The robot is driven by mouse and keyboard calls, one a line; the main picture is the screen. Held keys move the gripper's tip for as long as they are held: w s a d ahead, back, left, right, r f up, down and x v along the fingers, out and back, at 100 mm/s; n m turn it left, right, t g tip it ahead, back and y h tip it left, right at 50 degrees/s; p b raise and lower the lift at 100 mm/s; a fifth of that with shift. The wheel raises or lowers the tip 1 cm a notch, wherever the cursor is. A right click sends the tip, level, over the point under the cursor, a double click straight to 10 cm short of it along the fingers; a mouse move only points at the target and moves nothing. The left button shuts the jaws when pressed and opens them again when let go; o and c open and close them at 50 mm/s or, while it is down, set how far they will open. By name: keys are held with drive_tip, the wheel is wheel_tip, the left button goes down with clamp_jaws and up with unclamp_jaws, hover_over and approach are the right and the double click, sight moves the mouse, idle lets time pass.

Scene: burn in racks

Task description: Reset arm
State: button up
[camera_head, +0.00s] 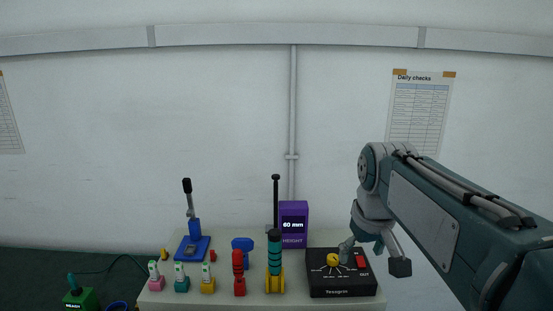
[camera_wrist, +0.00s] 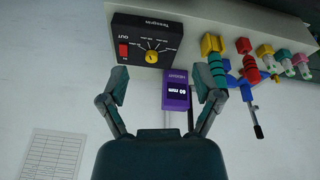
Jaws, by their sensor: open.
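My arm reaches in from the right in the head view. My gripper (camera_head: 373,258) is open above the right back part of a black box (camera_head: 343,292) with a yellow knob (camera_head: 333,260) and a red switch (camera_head: 361,261). One finger overlaps the box's back edge in the picture; I cannot tell whether it touches. In the wrist view my gripper (camera_wrist: 162,80) has its two fingers wide apart and nothing held between them. The black box (camera_wrist: 148,60) shows beyond the left finger, and the purple height display (camera_wrist: 176,104), reading 60 mm, shows between the fingers.
A teal and yellow tool (camera_head: 274,262), a red tool (camera_head: 239,270) and a blue stand with a lever (camera_head: 194,245) stand on the pale bench (camera_head: 222,300), left of the box. Several small coloured holders line its front left. A white wall with a paper sheet (camera_head: 418,110) is behind.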

drive_tip(key=s+f+m+t, duration=0.1)
drive_tip(key=s+f, duration=0.3)
drive_tip(key=s, duration=0.4)
drive_tip(key=s+f+m+t, duration=0.1)
drive_tip(key=s+f, duration=0.4)
drive_tip(key=s, duration=0.4)
drive_tip(key=shift+s+f+t, duration=0.15)
drive_tip(key=shift+t, duration=0.15)
